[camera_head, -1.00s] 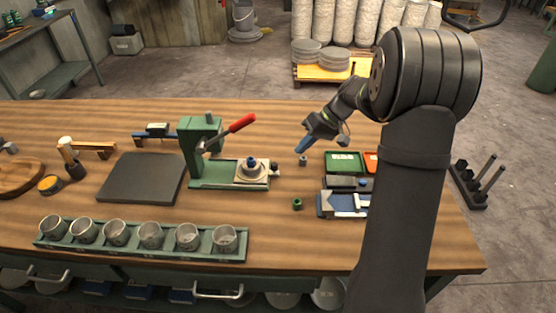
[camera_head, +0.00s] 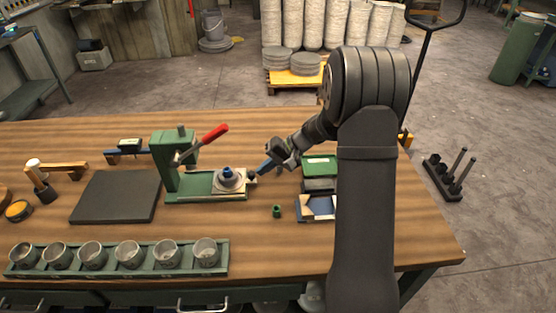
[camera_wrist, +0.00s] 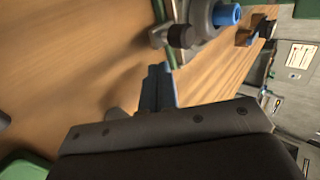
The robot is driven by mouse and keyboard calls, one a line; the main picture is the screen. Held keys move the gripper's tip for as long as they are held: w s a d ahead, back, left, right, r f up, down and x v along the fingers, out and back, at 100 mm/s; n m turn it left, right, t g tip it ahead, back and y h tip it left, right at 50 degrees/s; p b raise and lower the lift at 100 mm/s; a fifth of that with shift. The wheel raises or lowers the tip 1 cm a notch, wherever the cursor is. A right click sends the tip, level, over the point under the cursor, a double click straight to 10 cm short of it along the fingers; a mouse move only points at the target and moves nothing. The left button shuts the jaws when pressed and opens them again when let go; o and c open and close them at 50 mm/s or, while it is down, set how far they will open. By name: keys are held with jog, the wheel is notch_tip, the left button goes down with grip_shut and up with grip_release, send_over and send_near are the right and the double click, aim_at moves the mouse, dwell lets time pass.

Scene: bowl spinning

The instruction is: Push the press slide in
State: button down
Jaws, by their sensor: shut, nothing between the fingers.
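The green arbor press (camera_head: 168,160) with its red-handled lever stands mid-bench. Its slide (camera_head: 229,190) sticks out to the right of the press column and bears a round grey fixture with a blue centre (camera_head: 228,174). A dark knob (camera_head: 251,175) is at the slide's right end. My gripper (camera_head: 264,167) is shut and empty, its blue fingers just right of the knob. In the wrist view, the shut fingertips (camera_wrist: 157,75) point toward the black knob (camera_wrist: 182,36), with a small gap seen between them. The blue centre piece (camera_wrist: 227,14) shows beyond the knob.
A small green cylinder (camera_head: 277,211) stands on the bench below my gripper. Green and blue trays (camera_head: 316,207) lie to the right, partly behind my arm. A rack of metal cups (camera_head: 120,257) runs along the front edge. A dark flat plate (camera_head: 115,196) lies left of the press.

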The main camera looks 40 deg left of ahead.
aim_at(215, 174)
jog(key=shift+s+a+r, duration=0.1)
jog(key=shift+s+a, duration=0.95)
jog(key=s+a, duration=0.7)
jog(key=shift+s+a, duration=0.25)
jog(key=shift+s, duration=0.05)
jog(key=w+d, duration=0.1)
jog(key=w, duration=0.1)
jog(key=w+d+r, duration=0.1)
jog(key=d, duration=0.1)
jog(key=shift+w+d, duration=0.25)
jog(key=shift+w, duration=0.1)
jog(key=v, duration=0.8)
jog(key=shift+d+r, duration=0.25)
jog(key=shift+w, duration=0.15)
